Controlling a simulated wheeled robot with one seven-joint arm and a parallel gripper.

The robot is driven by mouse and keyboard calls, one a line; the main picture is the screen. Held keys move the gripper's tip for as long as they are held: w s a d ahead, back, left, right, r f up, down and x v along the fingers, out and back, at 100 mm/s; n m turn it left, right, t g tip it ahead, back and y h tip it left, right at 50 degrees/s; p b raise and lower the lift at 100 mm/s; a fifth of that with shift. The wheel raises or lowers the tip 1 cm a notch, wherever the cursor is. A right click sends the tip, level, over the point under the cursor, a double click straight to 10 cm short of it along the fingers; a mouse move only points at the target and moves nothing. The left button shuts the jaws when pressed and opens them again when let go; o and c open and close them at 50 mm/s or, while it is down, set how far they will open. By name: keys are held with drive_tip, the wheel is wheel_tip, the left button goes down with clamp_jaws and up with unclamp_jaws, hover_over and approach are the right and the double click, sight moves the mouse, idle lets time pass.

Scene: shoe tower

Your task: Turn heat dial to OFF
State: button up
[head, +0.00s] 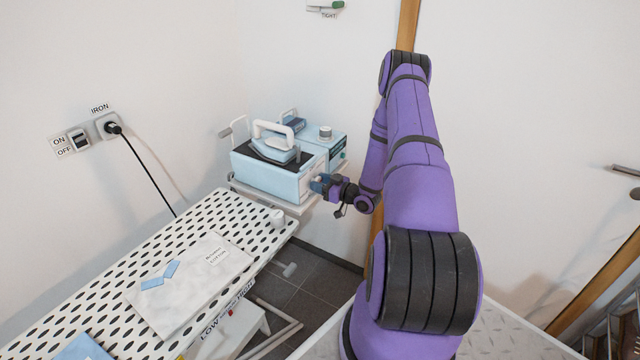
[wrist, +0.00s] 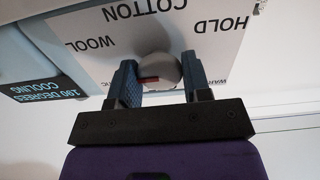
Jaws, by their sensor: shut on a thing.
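The heat dial (wrist: 158,68) is a round grey knob with a red mark, on the white label plate (wrist: 215,45) of the light-blue iron station (head: 262,178). My gripper (wrist: 160,72) is shut on the dial, one finger on each side. In the head view my gripper (head: 322,186) reaches the station's right-hand face and covers most of the dial. The wrist view shows the plate upside down, with COTTON, WOOL, HOLD and a partly hidden word. No OFF label is readable on the plate. The red mark sits at the dial's lower left there.
A display (wrist: 47,91) beside the plate reads 190 DEGREES COOLING. The iron (head: 274,146) rests on top of the station. A perforated ironing board (head: 110,270) with a folded cloth (head: 190,283) stands at left. A wall switch (head: 79,140) and plugged socket are beyond it.

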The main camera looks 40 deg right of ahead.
drive_tip(key=shift+s+f+n, duration=0.1)
drive_tip(key=shift+n, duration=8.6)
drive_tip(key=o, duration=0.9)
drive_tip(key=v, duration=1)
drive_tip(key=shift+s, duration=0.35)
drive_tip(key=shift+d, duration=0.1)
